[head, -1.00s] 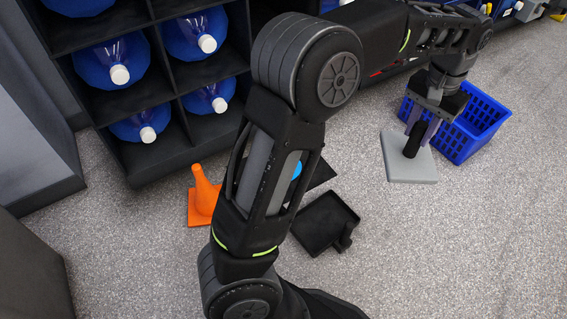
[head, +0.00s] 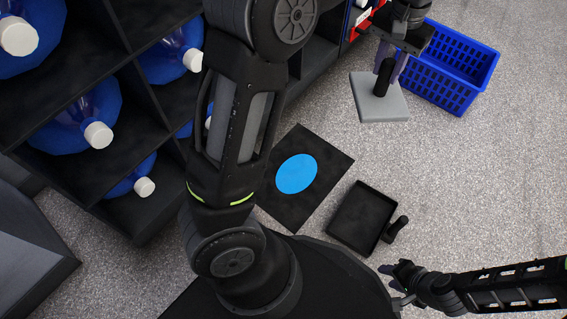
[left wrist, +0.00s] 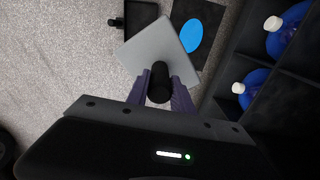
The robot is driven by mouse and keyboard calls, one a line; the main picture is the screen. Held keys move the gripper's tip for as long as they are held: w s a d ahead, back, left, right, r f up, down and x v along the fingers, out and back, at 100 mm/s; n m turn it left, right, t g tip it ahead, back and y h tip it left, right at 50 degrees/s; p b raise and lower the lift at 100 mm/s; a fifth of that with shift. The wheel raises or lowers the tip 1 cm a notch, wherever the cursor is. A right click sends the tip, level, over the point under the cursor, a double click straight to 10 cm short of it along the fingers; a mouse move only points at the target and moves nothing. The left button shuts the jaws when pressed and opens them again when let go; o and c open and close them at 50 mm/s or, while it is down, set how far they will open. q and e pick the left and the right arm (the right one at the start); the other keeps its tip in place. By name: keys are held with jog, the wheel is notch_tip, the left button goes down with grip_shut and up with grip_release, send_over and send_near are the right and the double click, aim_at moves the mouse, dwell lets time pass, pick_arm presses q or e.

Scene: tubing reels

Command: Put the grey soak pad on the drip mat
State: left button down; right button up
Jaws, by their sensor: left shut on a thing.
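The grey soak pad (head: 379,105) is a flat square plate with an upright black handle. My left gripper (head: 385,75) is shut on that handle and holds the pad off the floor at the upper right. The pad (left wrist: 158,45) also shows in the left wrist view. The drip mat, a black square (head: 318,152) with a blue disc (head: 296,174), lies on the floor left of and below the pad in the head view. My arm hides part of its left side. My right gripper (head: 390,285) is at the lower right, empty, its fingers apart.
A black tray with a handle (head: 362,217) lies right of the mat. A blue basket (head: 450,68) stands just beyond the pad. A dark shelf with blue-and-white bottles (head: 80,122) fills the left. The floor between pad and mat is clear.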

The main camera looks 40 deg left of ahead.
aim_at(366, 79)
pick_arm(q)
jog(key=shift+a, duration=0.3)
pick_arm(e)
jog(key=shift+a, duration=0.3)
